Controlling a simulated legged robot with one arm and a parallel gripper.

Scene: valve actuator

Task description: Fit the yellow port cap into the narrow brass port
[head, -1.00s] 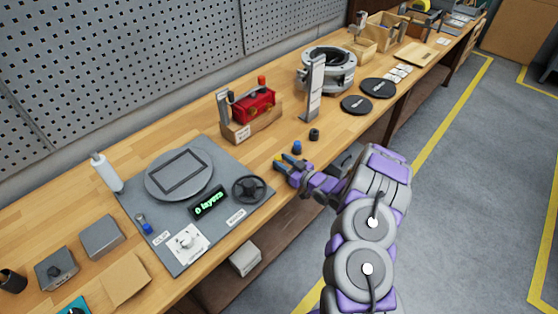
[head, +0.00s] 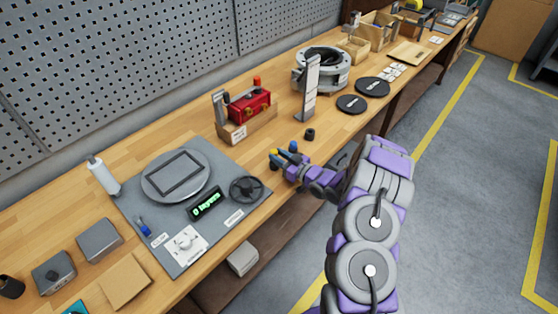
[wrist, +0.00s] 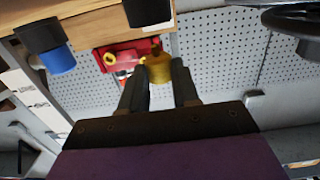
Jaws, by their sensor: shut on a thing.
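The yellow port cap (wrist: 158,68) is between the fingers of my gripper (wrist: 160,88), which is shut on it. In the head view the cap (head: 273,153) shows at the tip of my gripper (head: 279,155), near the bench's front edge and apparently above a dark round piece (head: 274,166). The red valve body (head: 249,104) sits on a wooden block farther back, apart from the cap. It also shows in the wrist view (wrist: 125,65), with a brass-coloured ring (wrist: 110,59) on it. I cannot tell whether this ring is the narrow port.
A blue cap (head: 293,146) and a black cap (head: 310,134) stand close beside my gripper. A tall labelled plate (head: 311,88) stands right of the valve. A grey panel with a handwheel (head: 246,188) lies to the left. Bare bench lies between gripper and valve.

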